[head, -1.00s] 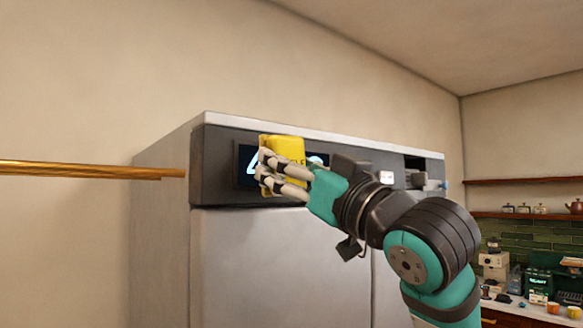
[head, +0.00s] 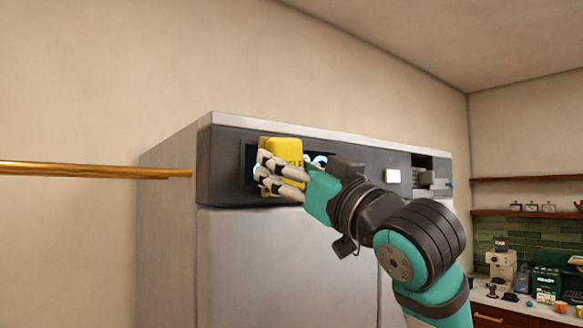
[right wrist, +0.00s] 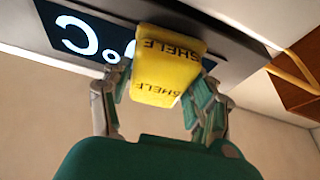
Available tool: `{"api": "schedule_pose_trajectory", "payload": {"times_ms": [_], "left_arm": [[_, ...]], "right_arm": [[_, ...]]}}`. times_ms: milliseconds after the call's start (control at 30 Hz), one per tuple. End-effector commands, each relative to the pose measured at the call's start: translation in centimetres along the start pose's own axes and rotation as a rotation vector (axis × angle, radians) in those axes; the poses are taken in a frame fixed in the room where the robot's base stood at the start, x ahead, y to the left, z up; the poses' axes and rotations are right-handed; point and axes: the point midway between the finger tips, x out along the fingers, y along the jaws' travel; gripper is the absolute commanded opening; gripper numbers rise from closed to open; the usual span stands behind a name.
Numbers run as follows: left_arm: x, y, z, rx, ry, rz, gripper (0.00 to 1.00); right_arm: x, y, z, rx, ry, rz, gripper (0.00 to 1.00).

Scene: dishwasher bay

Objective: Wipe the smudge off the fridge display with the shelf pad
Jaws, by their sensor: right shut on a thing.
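The yellow shelf pad (head: 284,149) is held up against the front of the fridge display (head: 319,157), over its left part. In the right wrist view the pad (right wrist: 168,68) shows the word SHELF on its faces, and lit characters show on the dark display (right wrist: 78,36) beside it. My right gripper (head: 264,172) is shut on the pad, its fingers on either side in the right wrist view (right wrist: 165,84). I cannot make out a smudge; the pad and fingers hide part of the display. Whether the pad touches the glass is hard to tell. My left gripper is out of view.
The fridge (head: 285,265) has a dark top panel with a white label (head: 392,176) and a handle-like fitting (head: 428,180) farther right. A brass-coloured rod (head: 95,170) reaches in from the left. Shelves and a counter with appliances stand at the far right.

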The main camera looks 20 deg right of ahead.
Motion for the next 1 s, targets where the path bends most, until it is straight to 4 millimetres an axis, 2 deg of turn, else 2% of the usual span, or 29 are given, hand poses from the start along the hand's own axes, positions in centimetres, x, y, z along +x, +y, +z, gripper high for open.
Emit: {"api": "schedule_pose_trajectory", "payload": {"times_ms": [600, 800, 1000], "left_arm": [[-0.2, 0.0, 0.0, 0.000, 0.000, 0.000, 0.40], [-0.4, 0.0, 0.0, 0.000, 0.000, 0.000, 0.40], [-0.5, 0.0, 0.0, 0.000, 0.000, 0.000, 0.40]], "right_arm": [[-0.3, 4.0, 0.2, 0.000, 0.000, 0.000, 0.34], [0.0, 3.9, 0.2, 0.000, 0.001, -0.001, 0.34], [0.1, 2.2, 0.1, 0.000, 0.002, -0.003, 0.34]]}}
